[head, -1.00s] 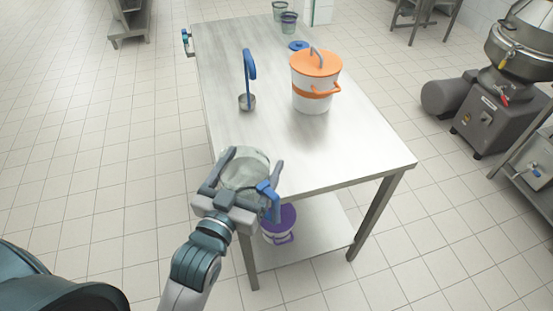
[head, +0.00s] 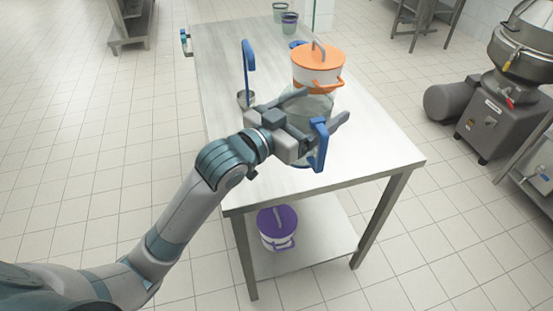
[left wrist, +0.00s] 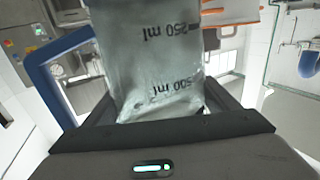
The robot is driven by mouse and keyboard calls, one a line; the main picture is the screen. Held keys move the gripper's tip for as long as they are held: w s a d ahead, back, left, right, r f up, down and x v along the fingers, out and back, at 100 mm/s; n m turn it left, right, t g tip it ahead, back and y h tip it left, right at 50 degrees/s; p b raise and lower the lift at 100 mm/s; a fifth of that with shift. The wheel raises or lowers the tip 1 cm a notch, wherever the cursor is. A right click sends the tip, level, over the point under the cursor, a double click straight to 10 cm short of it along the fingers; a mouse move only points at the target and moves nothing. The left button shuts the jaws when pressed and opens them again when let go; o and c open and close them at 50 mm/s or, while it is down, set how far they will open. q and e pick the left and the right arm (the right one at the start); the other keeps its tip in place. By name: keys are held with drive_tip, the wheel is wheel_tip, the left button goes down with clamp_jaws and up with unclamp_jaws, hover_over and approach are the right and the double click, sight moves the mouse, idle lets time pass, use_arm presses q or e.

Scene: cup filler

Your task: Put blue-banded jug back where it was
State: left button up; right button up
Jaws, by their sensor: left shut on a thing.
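The blue-banded jug (head: 302,104) is a clear, greyish jug with a blue handle (head: 320,146). It is over the front part of the steel table, in front of the orange-lidded bucket; I cannot tell whether its base touches the tabletop. My left gripper (head: 318,110) is shut on the jug, a finger on either side, and hides part of its body. In the left wrist view the jug (left wrist: 155,55) fills the space between the fingers, with its 250 ml and 500 ml marks showing. My right gripper is not in view.
A purple-lidded bucket (head: 276,228) stands on the lower shelf. The table's front right part is clear.

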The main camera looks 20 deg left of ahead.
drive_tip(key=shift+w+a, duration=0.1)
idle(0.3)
